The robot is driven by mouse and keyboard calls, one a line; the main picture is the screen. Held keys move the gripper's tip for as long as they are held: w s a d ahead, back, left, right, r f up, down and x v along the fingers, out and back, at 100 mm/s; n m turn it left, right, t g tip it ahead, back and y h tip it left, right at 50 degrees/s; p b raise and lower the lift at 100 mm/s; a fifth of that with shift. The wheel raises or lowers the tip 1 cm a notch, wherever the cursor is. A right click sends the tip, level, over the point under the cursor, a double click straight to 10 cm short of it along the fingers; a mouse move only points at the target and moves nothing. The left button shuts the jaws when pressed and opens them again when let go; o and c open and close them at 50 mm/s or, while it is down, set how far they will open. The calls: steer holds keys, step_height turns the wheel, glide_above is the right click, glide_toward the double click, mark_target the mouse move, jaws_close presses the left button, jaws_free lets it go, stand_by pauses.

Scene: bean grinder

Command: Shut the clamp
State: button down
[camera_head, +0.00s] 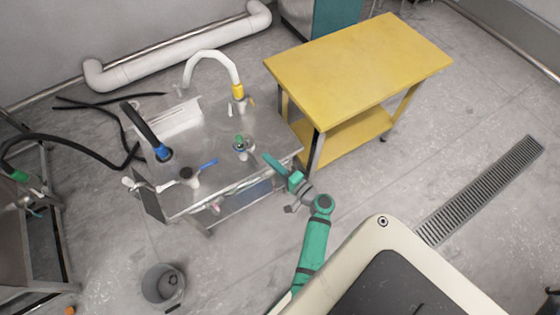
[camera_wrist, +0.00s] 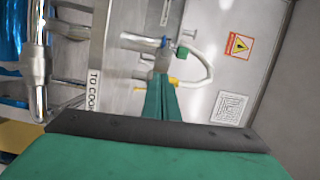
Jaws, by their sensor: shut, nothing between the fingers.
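My gripper (camera_head: 267,157) is at the right front edge of a steel machine (camera_head: 225,172) in the head view. Its teal fingers (camera_wrist: 162,98) are together and empty in the wrist view, pointing at a metal fitting (camera_wrist: 162,55) on a steel panel. The fitting has a blue part and a small green-ended handle (camera_wrist: 188,33). The fingertips overlap the fitting's lower end in the picture; I cannot tell whether they touch. I cannot tell for sure which part is the clamp, or whether it is open or shut.
A steel pipe (camera_wrist: 36,75) stands at the left of the wrist view. A yellow table (camera_head: 360,60) is close to the machine's right. A grey bin (camera_head: 163,285) stands on the floor in front. Floor between table and drain (camera_head: 480,190) is clear.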

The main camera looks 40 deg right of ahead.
steer(key=shift+w+a, duration=0.1)
steer(key=shift+a, duration=0.9)
steer(key=shift+w+a, duration=0.3)
steer(key=shift+a, duration=0.55)
steer(key=shift+w+a, duration=0.25)
steer(key=shift+a, duration=0.55)
steer(key=shift+w+a, duration=0.3)
steer(key=shift+a, duration=0.55)
steer(key=s+d, duration=0.3)
steer(key=d, duration=0.2)
steer(key=s+a, duration=0.2)
steer(key=s, duration=0.7)
steer(key=shift+a+r, duration=0.2)
steer(key=shift+a, duration=0.2)
